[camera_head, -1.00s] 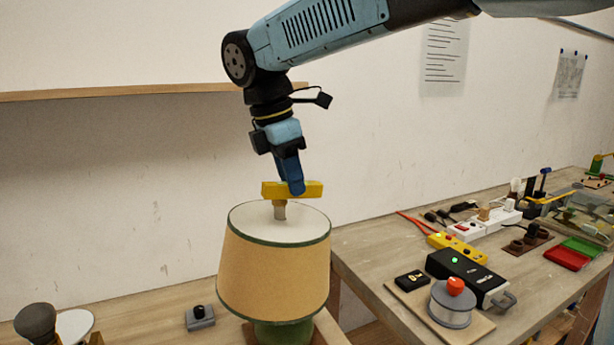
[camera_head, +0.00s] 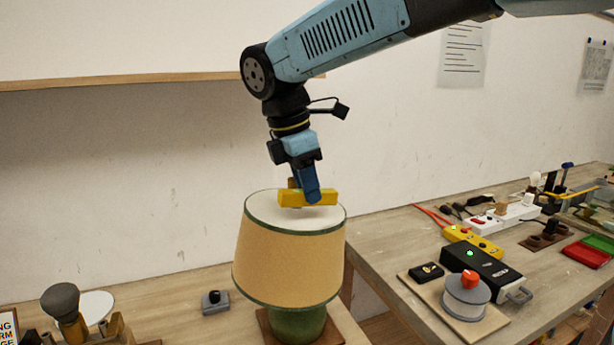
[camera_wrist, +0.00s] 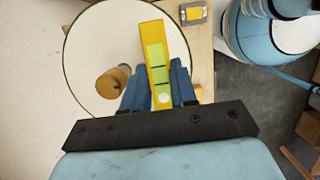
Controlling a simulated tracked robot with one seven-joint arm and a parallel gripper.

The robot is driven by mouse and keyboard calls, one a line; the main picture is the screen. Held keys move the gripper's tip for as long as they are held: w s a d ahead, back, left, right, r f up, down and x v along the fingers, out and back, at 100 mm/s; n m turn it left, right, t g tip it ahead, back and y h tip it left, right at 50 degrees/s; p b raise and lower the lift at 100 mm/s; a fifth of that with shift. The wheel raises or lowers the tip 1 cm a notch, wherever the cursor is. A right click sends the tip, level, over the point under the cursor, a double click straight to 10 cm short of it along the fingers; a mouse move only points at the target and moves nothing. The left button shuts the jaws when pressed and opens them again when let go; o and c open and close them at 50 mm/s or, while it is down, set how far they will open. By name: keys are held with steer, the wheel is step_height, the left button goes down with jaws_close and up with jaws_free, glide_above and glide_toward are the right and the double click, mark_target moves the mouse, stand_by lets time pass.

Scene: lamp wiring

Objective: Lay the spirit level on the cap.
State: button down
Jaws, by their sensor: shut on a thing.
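The yellow spirit level (camera_head: 290,199) is held in my gripper (camera_head: 312,197), whose blue fingers are shut on it. It looks about level in the head view, low over the white top of the lampshade (camera_head: 290,255). The cap (camera_head: 292,183) is a small tan-brown knob showing just behind the level. In the wrist view the cap (camera_wrist: 112,82) stands left of the spirit level (camera_wrist: 155,50), with a gap between them in the picture. The level's green vial faces the wrist camera. I cannot tell whether the level touches the shade top.
The lamp's green base (camera_head: 298,322) stands on the wooden bench. A small grey button box (camera_head: 215,302) lies left of it. The right bench holds a black box with a green light (camera_head: 476,266), a wire spool (camera_head: 466,297) and a yellow power strip (camera_head: 472,243). The wall is behind.

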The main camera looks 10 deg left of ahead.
steer(key=shift+f, duration=1.5)
steer(key=c, duration=0.8)
jaws_free()
steer(key=v, duration=1.3)
steer(key=shift+r, duration=0.35)
steer(key=shift+a, duration=0.1)
